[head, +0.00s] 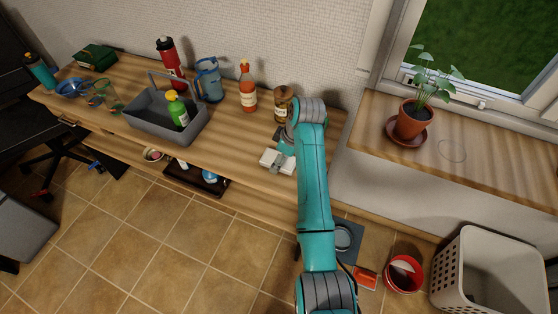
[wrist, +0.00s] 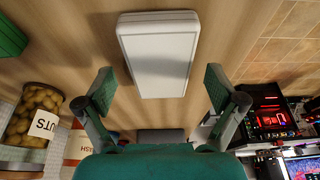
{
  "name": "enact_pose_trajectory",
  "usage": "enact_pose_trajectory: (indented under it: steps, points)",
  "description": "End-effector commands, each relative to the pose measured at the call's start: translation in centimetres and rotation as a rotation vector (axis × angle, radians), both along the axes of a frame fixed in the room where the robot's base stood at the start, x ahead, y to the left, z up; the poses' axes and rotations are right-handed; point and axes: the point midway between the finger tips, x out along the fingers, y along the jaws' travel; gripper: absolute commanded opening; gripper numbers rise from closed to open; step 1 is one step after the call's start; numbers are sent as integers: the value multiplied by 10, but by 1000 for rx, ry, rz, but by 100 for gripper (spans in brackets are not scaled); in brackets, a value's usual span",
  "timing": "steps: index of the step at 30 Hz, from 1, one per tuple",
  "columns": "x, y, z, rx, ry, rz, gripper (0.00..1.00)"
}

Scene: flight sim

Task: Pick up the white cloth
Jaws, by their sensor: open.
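A white, flat block-like item with rounded corners (wrist: 160,50) lies on the wooden desk; no folds show, so I cannot tell that it is cloth. It also shows in the head view (head: 274,158) near the desk's front edge, partly hidden by my gripper. My gripper (wrist: 159,88) is open, with one teal fingertip on each side of the item's near end. The fingers appear apart from it, with a gap on both sides. In the head view my gripper (head: 286,147) is mostly hidden behind my arm.
A jar (head: 282,104) and a sauce bottle (head: 248,88) stand behind the item. A grey caddy (head: 150,120) with a green bottle (head: 178,110) stands to the left. A potted plant (head: 412,120) is on the sill at right. The desk between caddy and item is clear.

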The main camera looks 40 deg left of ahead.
Motion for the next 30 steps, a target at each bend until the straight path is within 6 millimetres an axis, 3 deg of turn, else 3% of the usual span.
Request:
enact_pose_trajectory:
  steps: [8,15,16,25,30]
  points:
    - [0,1,-3,0,0,0,94]
    - [0,1,-3,0,0,0,36]
    - [0,1,-3,0,0,0,32]
    - [0,1,-2,0,0,0,32]
    - [0,1,16,1,-2,0,32]
